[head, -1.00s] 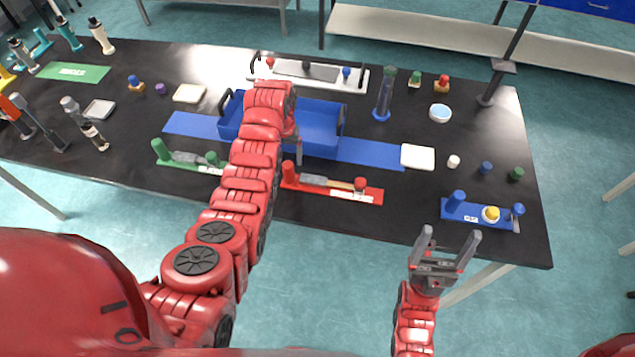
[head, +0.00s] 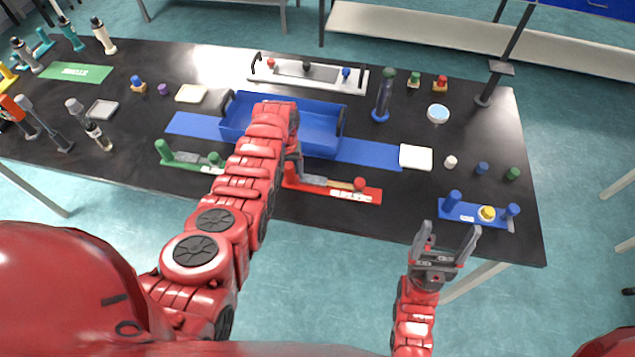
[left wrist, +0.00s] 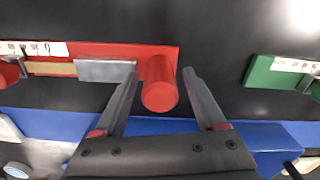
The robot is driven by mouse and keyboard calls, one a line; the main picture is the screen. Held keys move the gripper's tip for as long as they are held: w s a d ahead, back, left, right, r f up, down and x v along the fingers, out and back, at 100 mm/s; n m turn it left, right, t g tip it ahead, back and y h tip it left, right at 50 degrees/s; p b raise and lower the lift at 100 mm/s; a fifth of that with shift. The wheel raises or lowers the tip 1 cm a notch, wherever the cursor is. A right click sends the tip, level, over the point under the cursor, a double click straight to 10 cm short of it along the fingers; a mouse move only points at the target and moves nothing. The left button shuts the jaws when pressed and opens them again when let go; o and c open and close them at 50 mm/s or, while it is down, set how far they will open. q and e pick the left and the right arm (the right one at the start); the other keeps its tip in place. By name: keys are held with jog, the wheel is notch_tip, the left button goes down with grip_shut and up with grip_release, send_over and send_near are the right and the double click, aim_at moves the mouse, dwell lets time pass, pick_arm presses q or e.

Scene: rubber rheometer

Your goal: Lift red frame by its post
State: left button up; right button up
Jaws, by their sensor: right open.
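The red frame (head: 340,192) lies on the black table in front of the blue tray, with a red post at its left end in the head view. In the left wrist view the red post (left wrist: 159,92) stands between the two fingers of my left gripper (left wrist: 160,80). The fingers are apart, with a gap to the post clearest on the right side. In the head view my left gripper (head: 296,165) is at the post end, partly hidden by my arm. My right gripper (head: 446,238) is open and empty off the table's front edge.
A green frame (head: 185,164) lies left of the red one, and a blue frame (head: 470,212) lies at the right front. The blue tray (head: 320,112) sits close behind on a blue mat (head: 370,154). A white slab (head: 416,157) lies right of the tray.

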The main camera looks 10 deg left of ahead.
pick_arm(q)
grip_shut()
